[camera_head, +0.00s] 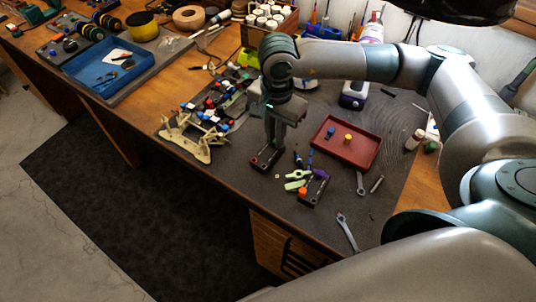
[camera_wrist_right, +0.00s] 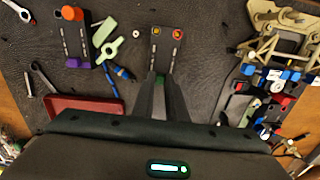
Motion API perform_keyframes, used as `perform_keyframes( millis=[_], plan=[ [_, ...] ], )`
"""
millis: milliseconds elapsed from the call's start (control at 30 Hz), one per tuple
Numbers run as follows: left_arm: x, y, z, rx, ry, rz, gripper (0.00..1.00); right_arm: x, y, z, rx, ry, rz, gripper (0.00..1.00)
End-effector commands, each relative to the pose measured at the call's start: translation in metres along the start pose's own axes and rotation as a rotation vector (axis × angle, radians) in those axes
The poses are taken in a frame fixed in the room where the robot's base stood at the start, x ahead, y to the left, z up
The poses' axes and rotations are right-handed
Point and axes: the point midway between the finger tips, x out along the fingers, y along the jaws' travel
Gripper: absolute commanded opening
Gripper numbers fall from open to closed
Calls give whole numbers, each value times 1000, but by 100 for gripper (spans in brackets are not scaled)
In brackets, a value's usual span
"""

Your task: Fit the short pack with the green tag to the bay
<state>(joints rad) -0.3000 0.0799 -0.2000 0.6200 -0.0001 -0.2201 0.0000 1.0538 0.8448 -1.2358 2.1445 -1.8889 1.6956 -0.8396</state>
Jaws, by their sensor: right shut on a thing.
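My right gripper (camera_head: 274,140) points down over the dark mat, and its fingers show in the right wrist view (camera_wrist_right: 164,88). It is shut on a short dark pack (camera_head: 265,159) with a red and a yellow terminal at its far end. A bit of green shows on this pack (camera_wrist_right: 167,48) beside the fingertips. I cannot tell whether the pack touches the mat. The racecar chassis (camera_head: 188,146), with beige arms and blue, white and red parts, stands left of the gripper. Its bay cannot be made out. My left gripper is not in view.
Another dark pack (camera_head: 314,189) with orange and purple ends lies to the right, near pale green pieces (camera_head: 297,180) and blue-handled tools. A red tray (camera_head: 364,164) and wrenches (camera_head: 347,232) lie further right. A blue tray (camera_head: 82,84) is far left.

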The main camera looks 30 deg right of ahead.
Motion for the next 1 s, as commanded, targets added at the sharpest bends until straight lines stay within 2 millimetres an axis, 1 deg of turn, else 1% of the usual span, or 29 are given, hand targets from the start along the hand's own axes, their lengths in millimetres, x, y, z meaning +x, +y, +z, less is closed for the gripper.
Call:
perform_keyframes(
  millis=[233, 667, 1000],
  plan=[
    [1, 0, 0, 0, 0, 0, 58, -4, 0, 0, 0, 0, 0, 0],
    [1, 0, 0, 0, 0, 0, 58, -5, 0, 0, 0, 0, 0, 0],
    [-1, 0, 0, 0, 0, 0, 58, -16, 0, 0, -1, 0, -1, 0]
  ],
)
